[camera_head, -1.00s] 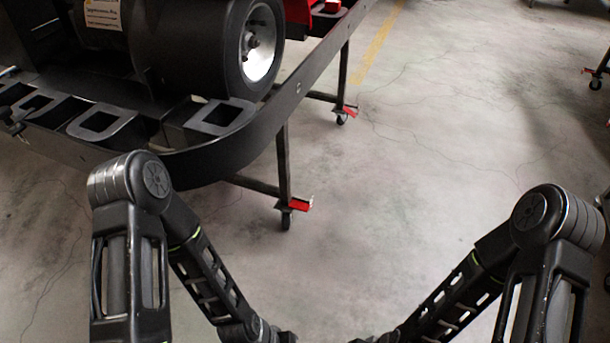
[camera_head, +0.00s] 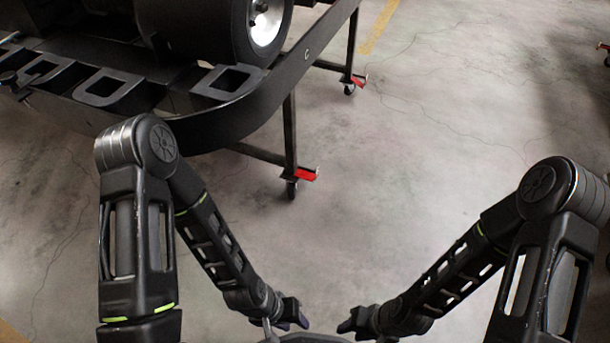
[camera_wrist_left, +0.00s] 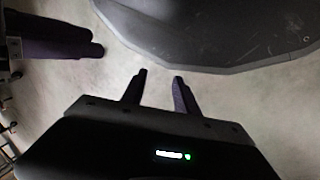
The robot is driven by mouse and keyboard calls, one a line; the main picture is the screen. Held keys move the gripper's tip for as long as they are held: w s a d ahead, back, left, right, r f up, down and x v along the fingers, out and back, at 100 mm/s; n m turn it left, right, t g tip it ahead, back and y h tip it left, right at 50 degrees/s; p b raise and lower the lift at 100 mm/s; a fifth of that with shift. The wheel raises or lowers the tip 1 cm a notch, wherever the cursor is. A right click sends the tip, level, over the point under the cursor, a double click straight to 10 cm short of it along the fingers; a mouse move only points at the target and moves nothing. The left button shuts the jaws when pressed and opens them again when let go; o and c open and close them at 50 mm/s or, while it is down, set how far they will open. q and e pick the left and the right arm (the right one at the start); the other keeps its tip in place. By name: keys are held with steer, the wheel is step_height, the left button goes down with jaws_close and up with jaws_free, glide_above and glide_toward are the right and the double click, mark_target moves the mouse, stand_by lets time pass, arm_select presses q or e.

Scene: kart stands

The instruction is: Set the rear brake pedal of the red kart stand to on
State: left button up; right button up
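A dark stand carrying a kart is at the upper left of the head view; its black bumper (camera_head: 262,108) faces me. Two of its legs end in casters with red brake pedals. The nearer pedal (camera_head: 306,175) sticks out to the right above its caster; the farther pedal (camera_head: 359,80) is higher in the view. I cannot tell which is the rear one or whether either is on. My left gripper (camera_head: 302,317) is low in the head view, well apart from both pedals; in the left wrist view (camera_wrist_left: 160,78) its fingers are apart and empty. My right gripper (camera_head: 346,324) faces it; its opening is unclear.
Bare concrete floor (camera_head: 430,150) lies right of the stand. A yellow floor line (camera_head: 380,25) runs behind it. Another red-pedalled caster (camera_head: 605,47) shows at the right edge. A large dark curved surface (camera_wrist_left: 220,30) fills the upper right of the left wrist view.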

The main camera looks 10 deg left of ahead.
arm_select(q)
steer(key=shift+c, duration=0.2)
steer(key=shift+r, duration=0.15)
steer(key=shift+c, duration=0.7)
step_height(320, 180, up, 22)
steer(key=p, duration=2.2)
steer(key=shift+d+r, duration=0.1)
steer(key=shift+r, duration=0.05)
steer(key=shift+c, duration=0.2)
